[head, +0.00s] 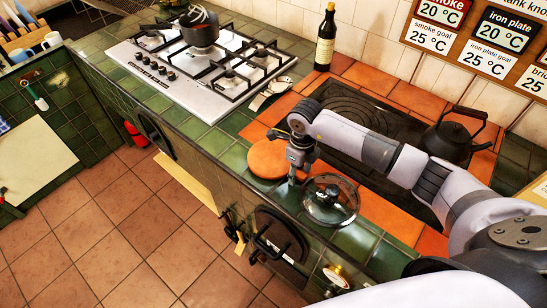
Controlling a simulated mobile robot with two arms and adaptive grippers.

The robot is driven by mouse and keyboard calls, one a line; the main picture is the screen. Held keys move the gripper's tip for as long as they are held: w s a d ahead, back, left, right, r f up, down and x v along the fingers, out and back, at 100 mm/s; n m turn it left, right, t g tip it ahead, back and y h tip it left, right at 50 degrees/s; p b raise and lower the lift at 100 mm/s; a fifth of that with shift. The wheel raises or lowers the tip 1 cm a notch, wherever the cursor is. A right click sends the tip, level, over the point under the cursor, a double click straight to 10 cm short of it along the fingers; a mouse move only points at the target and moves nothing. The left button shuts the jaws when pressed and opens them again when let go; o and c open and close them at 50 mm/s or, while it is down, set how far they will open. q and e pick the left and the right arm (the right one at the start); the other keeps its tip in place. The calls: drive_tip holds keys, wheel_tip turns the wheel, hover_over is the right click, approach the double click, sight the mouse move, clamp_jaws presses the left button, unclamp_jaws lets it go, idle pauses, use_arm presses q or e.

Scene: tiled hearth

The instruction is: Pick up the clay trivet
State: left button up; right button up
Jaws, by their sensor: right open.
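The clay trivet (266,159) is a flat, round, orange disc on the green tiled counter edge in the head view. My right gripper (293,176) points down at the trivet's right side, between it and a glass lid. It is open, and its fingers look small and partly hidden, so I cannot tell whether they touch the trivet. The gripper covers a little of the trivet's right edge. My left gripper is not in view.
A glass lid (330,200) lies close to the right of the gripper. A black kettle (451,137) stands on the dark hotplate (360,117) behind. A bottle (325,40), a spoon rest (268,92) and a gas hob (197,70) with a pot (200,32) are farther back.

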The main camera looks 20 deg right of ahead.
clamp_jaws()
idle(0.5)
drive_tip(key=shift+w, duration=0.1)
